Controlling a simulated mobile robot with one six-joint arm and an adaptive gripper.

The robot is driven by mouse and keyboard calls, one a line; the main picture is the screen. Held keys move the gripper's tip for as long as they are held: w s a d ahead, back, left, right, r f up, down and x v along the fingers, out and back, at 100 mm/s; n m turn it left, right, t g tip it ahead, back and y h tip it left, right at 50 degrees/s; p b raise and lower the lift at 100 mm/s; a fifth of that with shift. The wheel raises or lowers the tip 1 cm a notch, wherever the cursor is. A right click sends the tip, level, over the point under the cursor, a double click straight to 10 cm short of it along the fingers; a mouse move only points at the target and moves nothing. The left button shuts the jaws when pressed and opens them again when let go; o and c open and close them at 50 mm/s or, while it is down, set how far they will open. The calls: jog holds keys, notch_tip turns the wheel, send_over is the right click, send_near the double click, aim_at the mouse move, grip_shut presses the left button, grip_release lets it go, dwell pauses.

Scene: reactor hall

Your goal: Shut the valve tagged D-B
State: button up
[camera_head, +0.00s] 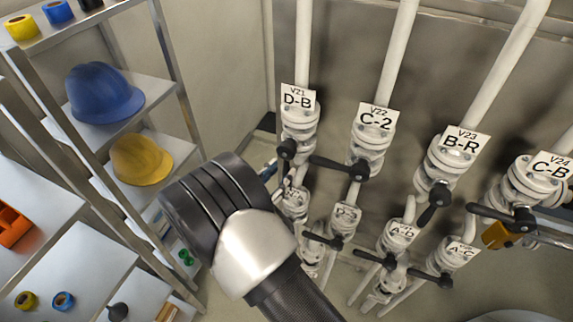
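The valve tagged D-B (299,118) is the leftmost of the upper row, on a white vertical pipe. Its tag (298,97) also reads V21. A black handle part (287,149) shows at its lower left. The lever's full length and direction are not clear. My arm, black and silver, fills the lower middle, left of and below this valve. A small part of my gripper (268,170) seems to show past the arm, just left of and below the D-B handle. The arm hides the rest, so I cannot tell its opening or whether it touches the handle.
Valves C-2 (371,135), B-R (452,158) and C-B (532,182) stand to the right with black levers. C-2's lever reaches left towards D-B. Several smaller tagged valves sit lower. Shelves with a blue helmet (104,92) and a yellow helmet (140,159) stand left.

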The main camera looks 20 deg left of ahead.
aim_at(284, 170)
jog(key=shift+x, duration=1.85)
jog(key=shift+c, duration=0.5)
grip_shut()
